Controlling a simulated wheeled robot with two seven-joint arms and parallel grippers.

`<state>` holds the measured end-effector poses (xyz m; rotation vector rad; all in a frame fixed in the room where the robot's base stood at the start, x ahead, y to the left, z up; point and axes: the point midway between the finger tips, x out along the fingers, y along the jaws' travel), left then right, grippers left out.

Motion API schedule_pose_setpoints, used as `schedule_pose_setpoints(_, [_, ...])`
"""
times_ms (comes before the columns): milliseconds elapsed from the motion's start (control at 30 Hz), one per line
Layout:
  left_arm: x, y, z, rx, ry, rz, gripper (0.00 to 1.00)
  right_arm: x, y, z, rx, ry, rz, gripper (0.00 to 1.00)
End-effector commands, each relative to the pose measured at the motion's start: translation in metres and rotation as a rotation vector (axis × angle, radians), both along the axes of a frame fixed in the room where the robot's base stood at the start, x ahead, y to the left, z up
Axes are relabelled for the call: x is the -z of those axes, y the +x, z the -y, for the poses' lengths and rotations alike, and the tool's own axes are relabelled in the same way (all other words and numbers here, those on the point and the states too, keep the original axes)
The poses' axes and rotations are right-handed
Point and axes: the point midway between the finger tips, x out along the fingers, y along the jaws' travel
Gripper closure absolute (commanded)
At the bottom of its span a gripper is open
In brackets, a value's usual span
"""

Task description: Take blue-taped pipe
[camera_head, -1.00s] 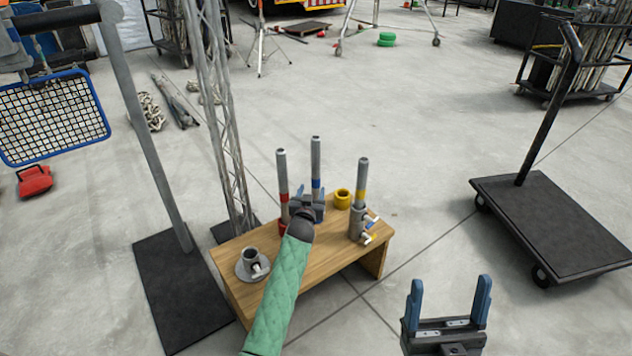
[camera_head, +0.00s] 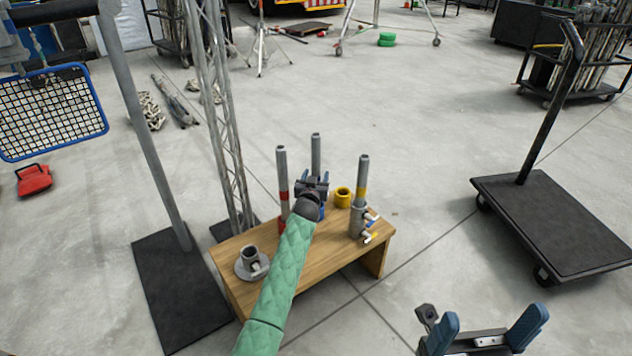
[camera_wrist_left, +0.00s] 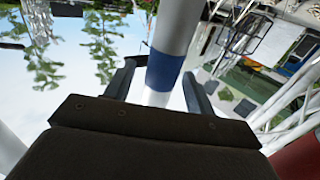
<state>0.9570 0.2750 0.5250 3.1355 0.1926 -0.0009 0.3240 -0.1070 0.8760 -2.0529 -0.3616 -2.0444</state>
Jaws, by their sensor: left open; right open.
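The blue-taped pipe (camera_head: 316,153) stands upright in the middle of three grey pipes on the wooden bench (camera_head: 225,272). My left gripper (camera_head: 313,181) is open at its near side and hides its tape in the head view. In the left wrist view the pipe's blue band (camera_wrist_left: 165,70) shows between the two open fingers of my left gripper (camera_wrist_left: 160,72), with a gap visible on each side. Whether the fingers touch it is not clear. My right gripper (camera_head: 494,322) is open and empty at the lower right.
A red-taped pipe (camera_head: 282,172) stands just left and a yellow-taped pipe (camera_head: 361,180) just right. A yellow ring (camera_head: 343,197) and a grey flanged socket (camera_head: 250,263) sit on the bench. A truss tower (camera_head: 220,120) rises behind. A black cart (camera_head: 560,225) stands right.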

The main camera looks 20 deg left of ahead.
Motion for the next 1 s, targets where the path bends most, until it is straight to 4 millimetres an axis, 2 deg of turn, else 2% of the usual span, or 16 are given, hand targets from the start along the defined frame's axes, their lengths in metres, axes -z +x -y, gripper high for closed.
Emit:
schedule_pose_setpoints(100, [0.000, 0.006, -0.001, 0.000, 0.001, 0.000, 0.45, 0.001, 0.000, 0.000, -0.003, 0.002, 0.000, 0.23])
schedule_pose_setpoints(367, [0.000, 0.007, -0.001, 0.000, 0.000, 0.000, 0.47, 0.001, 0.000, 0.000, -0.004, 0.002, -0.001, 0.23])
schedule_pose_setpoints(633, [0.000, 0.007, -0.001, 0.000, 0.000, 0.000, 1.00, 0.001, 0.000, 0.000, -0.005, 0.001, -0.001, 0.23])
schedule_pose_setpoints(867, [-0.002, 0.007, -0.001, 0.000, 0.000, 0.001, 1.00, 0.000, 0.000, 0.000, -0.004, 0.001, -0.001, 0.23])
schedule_pose_setpoints(1000, [-0.011, 0.007, -0.001, 0.000, 0.001, 0.003, 1.00, -0.002, 0.000, 0.000, -0.002, -0.002, -0.002, 0.23])
